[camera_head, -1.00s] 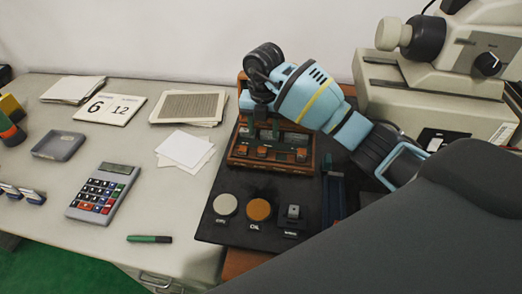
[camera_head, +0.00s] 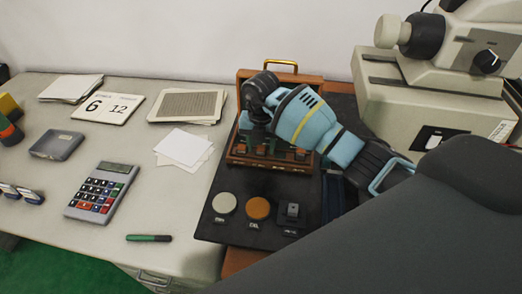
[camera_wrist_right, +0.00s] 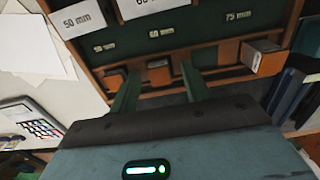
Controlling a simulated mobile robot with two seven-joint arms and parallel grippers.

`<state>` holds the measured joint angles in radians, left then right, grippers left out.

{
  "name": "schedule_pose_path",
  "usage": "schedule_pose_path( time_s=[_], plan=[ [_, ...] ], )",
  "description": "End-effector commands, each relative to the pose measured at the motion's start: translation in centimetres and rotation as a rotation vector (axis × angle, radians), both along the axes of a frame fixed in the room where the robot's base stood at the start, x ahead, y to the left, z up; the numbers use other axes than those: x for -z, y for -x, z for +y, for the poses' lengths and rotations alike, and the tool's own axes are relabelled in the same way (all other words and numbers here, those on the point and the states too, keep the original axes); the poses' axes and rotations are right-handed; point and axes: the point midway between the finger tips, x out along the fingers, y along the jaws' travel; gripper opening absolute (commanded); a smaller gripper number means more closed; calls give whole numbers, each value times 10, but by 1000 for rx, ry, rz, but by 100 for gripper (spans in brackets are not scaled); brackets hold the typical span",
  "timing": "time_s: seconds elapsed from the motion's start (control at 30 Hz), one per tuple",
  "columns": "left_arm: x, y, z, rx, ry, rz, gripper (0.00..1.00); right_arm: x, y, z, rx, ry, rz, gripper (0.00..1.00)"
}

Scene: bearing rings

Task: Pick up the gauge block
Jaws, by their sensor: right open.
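The wooden gauge block case (camera_head: 238,160) stands open on the black mat, partly hidden behind my right gripper (camera_head: 260,132). In the right wrist view its green panel has 50 mm, 60 mm and 75 mm labels. One gauge block (camera_wrist_right: 115,77) with an orange-brown face sits in the left slot, and another gauge block (camera_wrist_right: 263,57) sits in the right slot. My right gripper (camera_wrist_right: 160,88) is open, its two green fingers reaching toward the middle of the slot row. My left gripper is not in view.
A black mat (camera_head: 225,230) holds a pale disc (camera_head: 224,203), an orange disc (camera_head: 258,208) and a small dark block (camera_head: 292,214). A large beige instrument (camera_head: 410,110) stands right. A calculator (camera_head: 101,192), papers and a green marker (camera_head: 148,238) lie left.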

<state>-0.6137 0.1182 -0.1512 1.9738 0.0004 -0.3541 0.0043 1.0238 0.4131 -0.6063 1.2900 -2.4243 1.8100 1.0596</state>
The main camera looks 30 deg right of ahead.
Motion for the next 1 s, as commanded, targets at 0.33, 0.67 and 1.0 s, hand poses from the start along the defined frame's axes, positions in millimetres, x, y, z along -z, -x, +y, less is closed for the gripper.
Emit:
schedule_pose_path(
  time_s=[0.33,0.67,1.0],
  plan=[
    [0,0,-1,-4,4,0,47,-1,0,0,0,0,0,6],
    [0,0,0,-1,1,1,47,-2,0,0,0,0,-1,0],
    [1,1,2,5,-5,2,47,-31,-1,-1,0,1,-4,0]
  ],
)
